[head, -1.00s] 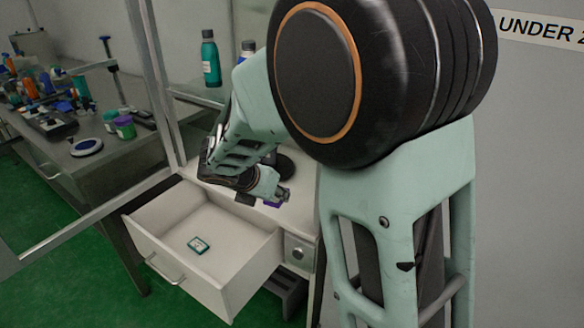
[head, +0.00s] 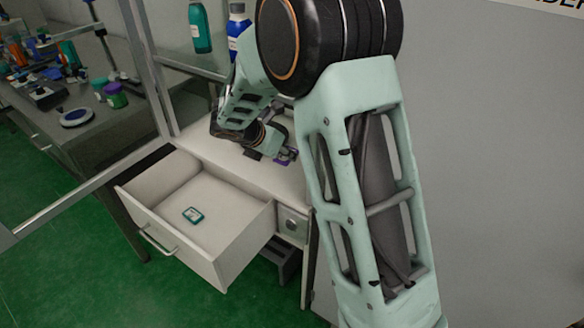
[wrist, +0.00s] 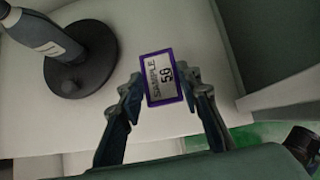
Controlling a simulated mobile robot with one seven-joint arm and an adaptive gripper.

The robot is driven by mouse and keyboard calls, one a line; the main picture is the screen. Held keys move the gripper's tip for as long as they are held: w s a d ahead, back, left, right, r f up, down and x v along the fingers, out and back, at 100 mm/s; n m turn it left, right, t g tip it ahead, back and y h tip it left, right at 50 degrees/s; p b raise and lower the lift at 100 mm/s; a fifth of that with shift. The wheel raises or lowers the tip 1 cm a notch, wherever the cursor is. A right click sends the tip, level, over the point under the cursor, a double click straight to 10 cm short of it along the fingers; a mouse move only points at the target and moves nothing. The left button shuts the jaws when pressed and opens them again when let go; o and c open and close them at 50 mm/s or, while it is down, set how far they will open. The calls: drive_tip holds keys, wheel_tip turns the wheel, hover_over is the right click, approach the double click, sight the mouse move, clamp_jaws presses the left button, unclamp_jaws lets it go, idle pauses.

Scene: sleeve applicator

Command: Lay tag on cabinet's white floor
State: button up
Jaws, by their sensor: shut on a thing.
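The tag (wrist: 163,80) is a small purple-framed card with a grey face reading "SAMPLE 50". In the wrist view it sits between the fingertips of my gripper (wrist: 160,92), which is shut on it. In the head view only a bit of purple (head: 285,160) shows at my gripper (head: 280,156), over the cabinet's white floor (head: 205,133). That floor (wrist: 90,120) also fills much of the wrist view. I cannot tell whether the tag touches it. My arm hides part of the floor in the head view.
A bottle on a round dark stand (wrist: 80,65) is left of the tag. An open white drawer (head: 235,225) holds a teal-framed tag (head: 193,214). A metal frame post (head: 150,65) stands left of the cabinet. A cluttered bench (head: 80,130) is farther left.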

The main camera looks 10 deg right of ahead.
drive_tip(key=x, duration=0.4)
drive_tip(key=shift+s+d+f+b, duration=0.1)
drive_tip(key=shift+s+d+b, duration=0.1)
drive_tip(key=shift+d+b, duration=0.15)
drive_tip(key=f, duration=0.1)
drive_tip(key=f+b, duration=0.1)
drive_tip(key=f, duration=0.1)
drive_tip(key=shift+w+d+f, duration=0.2)
drive_tip(key=shift+f, duration=0.15)
drive_tip(key=shift+r, duration=0.1)
drive_tip(key=o, duration=1.1)
drive_tip(key=shift+c, duration=0.2)
